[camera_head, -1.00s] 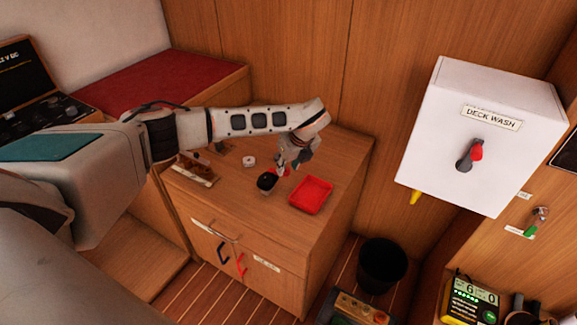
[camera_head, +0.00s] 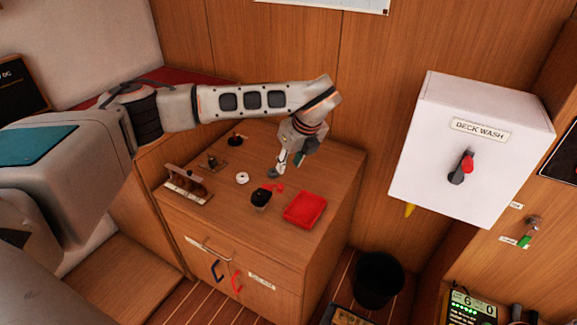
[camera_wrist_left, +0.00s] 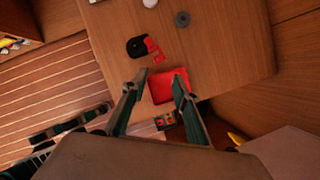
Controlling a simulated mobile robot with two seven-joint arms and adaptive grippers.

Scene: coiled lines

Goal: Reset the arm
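My left arm reaches in from the left over the wooden cabinet in the head view. My left gripper (camera_head: 286,167) hangs above the back part of the cabinet top, with its fingers apart and nothing seen between them. In the left wrist view, the open fingers (camera_wrist_left: 160,80) are spread with the red tray (camera_wrist_left: 166,86) visible beyond them. The red tray also shows in the head view (camera_head: 305,210), in front of and to the right of the gripper. My right gripper cannot be made out in the frames.
A white ring (camera_head: 242,178) and a wooden rack (camera_head: 187,184) stand to the left. A white deck wash box (camera_head: 470,155) is on the right wall. A black bin (camera_head: 378,279) stands on the floor.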

